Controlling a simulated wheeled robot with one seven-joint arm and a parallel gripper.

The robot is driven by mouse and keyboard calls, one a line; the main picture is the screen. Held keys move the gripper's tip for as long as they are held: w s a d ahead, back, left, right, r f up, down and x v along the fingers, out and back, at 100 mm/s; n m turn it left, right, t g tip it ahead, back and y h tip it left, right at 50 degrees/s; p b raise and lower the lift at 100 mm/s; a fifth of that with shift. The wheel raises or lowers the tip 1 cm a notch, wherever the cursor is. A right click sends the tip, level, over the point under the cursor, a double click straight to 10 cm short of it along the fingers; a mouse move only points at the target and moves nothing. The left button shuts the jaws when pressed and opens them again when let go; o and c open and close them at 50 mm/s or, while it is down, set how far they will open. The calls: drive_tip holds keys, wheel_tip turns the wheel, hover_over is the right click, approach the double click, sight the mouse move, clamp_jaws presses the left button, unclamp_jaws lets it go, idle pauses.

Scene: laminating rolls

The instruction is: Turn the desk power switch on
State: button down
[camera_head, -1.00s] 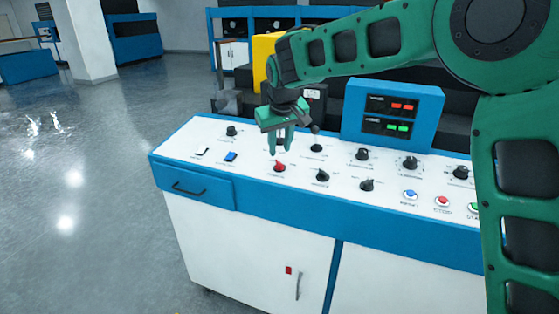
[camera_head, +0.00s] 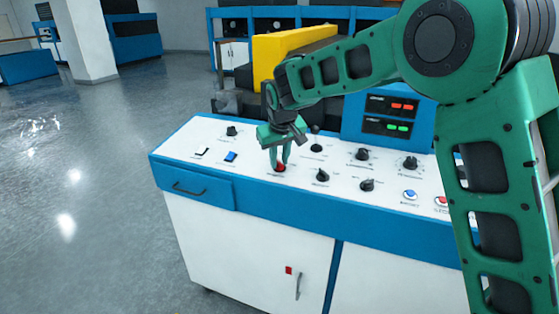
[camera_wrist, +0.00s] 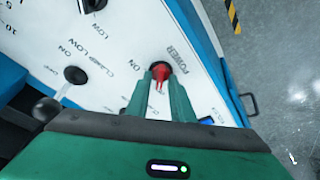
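The power switch is a red knob on a black base (camera_wrist: 160,70), beside the printed word POWER on the white desk panel in the wrist view. In the head view the red knob (camera_head: 280,169) sits near the panel's front edge, partly hidden by the fingers. My green gripper (camera_head: 279,162) points down at it, with the fingertips at the knob's height or just above. In the wrist view the two fingers (camera_wrist: 160,82) are apart, one on each side of the red handle. I see no clear contact with it.
Black knobs (camera_head: 322,175) stand close by on the panel. A blue display box (camera_head: 386,128) rises behind. Open floor (camera_head: 75,190) lies left of the desk.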

drive_tip(key=shift+m, duration=0.3)
drive_tip(key=m+h, duration=0.1)
drive_tip(key=m, duration=0.3)
drive_tip(key=shift+a+m, duration=0.1)
drive_tip(key=shift+m, duration=0.3)
drive_tip(key=m+h, duration=0.1)
drive_tip(key=m, duration=0.4)
drive_tip(key=shift+a+m+h, duration=0.1)
drive_tip(key=shift+m+h, duration=0.2)
drive_tip(key=shift+h, duration=0.1)
drive_tip(key=m+g+h, duration=0.1)
drive_tip(key=m, duration=0.3)
drive_tip(key=shift+w+a, duration=0.1)
drive_tip(key=shift+a, duration=0.05)
drive_tip(key=shift+m+g, duration=0.3)
drive_tip(key=shift+m, duration=1.3)
drive_tip(key=shift+w+r, duration=0.1)
drive_tip(key=c, duration=1.9)
unclamp_jaws()
drive_tip(key=shift+o, duration=0.2)
